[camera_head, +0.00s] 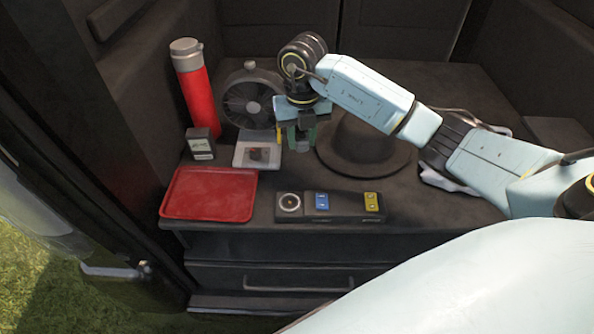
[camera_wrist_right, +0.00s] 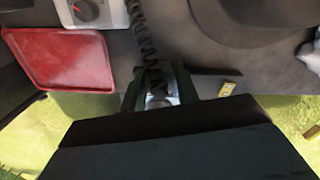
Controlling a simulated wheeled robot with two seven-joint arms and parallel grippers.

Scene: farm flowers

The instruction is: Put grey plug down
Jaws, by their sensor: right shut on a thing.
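My right gripper (camera_head: 303,141) hangs over the dark counter, between the fan and the black hat. It is shut on a small grey piece, the grey plug (camera_head: 305,122), which is mostly hidden between the fingers. In the right wrist view the fingers (camera_wrist_right: 158,90) close around the plug (camera_wrist_right: 157,101), and a black coiled cord (camera_wrist_right: 145,42) runs from there past the white box. Whether the plug touches the counter, I cannot tell. My left gripper is not in view.
A grey fan (camera_head: 251,101) stands behind a white box (camera_head: 239,161) with a dial. A red flask (camera_head: 194,90), a small dark box (camera_head: 200,146) and a red tray (camera_head: 208,194) are left. A switch panel (camera_head: 340,206) lies in front, a black hat (camera_head: 365,145) at right.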

